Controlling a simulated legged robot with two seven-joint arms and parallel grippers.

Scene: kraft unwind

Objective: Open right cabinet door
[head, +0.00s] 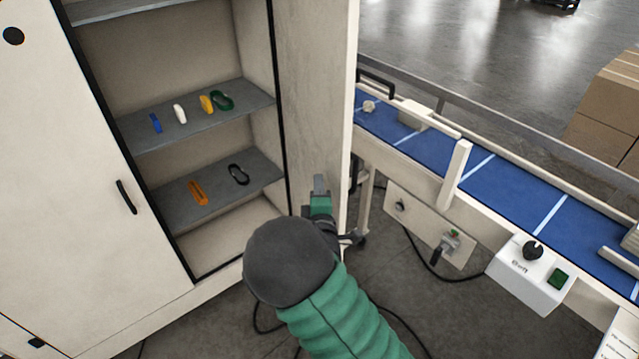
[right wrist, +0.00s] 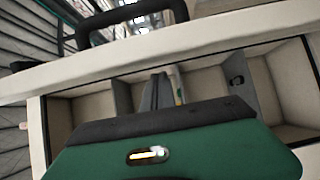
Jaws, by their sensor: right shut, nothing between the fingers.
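The cream cabinet's right door (head: 318,90) stands swung open to the right, its inner face and edge showing. A black handle (head: 377,84) sticks out past its far edge; a black handle also shows at the top of the right wrist view (right wrist: 130,22). The left door (head: 70,190) is closed, with its own black handle (head: 126,197). My right gripper (head: 320,186) is shut and empty, in front of the right door's lower inner face; whether it touches the door I cannot tell. Its fingers (right wrist: 158,92) point toward the cabinet in the wrist view. My left gripper is out of view.
Grey shelves (head: 215,115) inside hold several small coloured items, including an orange piece (head: 198,192) and a black carabiner-like loop (head: 238,174). A blue conveyor (head: 480,165) with a control box (head: 530,272) stands at right. Cables lie on the floor. Cardboard boxes (head: 605,115) stand beyond.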

